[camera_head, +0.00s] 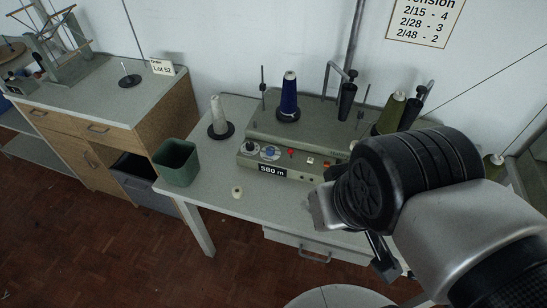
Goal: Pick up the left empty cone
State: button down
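A pale, bare-looking cone (216,108) stands upright on a black round base (221,132) at the left end of the machine table, left of the winding machine. No thread colour shows on it. A navy blue cone (289,92) and an olive green cone (391,112) stand on the machine, the green one partly behind my arm. My gripper (384,262) shows only in part below my wrist, over the table's front right. It is well away from the pale cone. Its fingertips are mostly hidden, so its opening is unclear.
The grey winding machine (262,129) fills the table's back. A green bin (176,163) stands at the table's left edge, near the pale cone. A small cream piece (237,191) lies on the tabletop (222,205). A wooden cabinet (150,105) stands left; a round stool (338,297) is in front.

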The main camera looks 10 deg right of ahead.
aim_at(288, 101)
jog(key=i+j, duration=0.95)
jog(key=i+z, duration=0.1)
jog(key=z, duration=2.25)
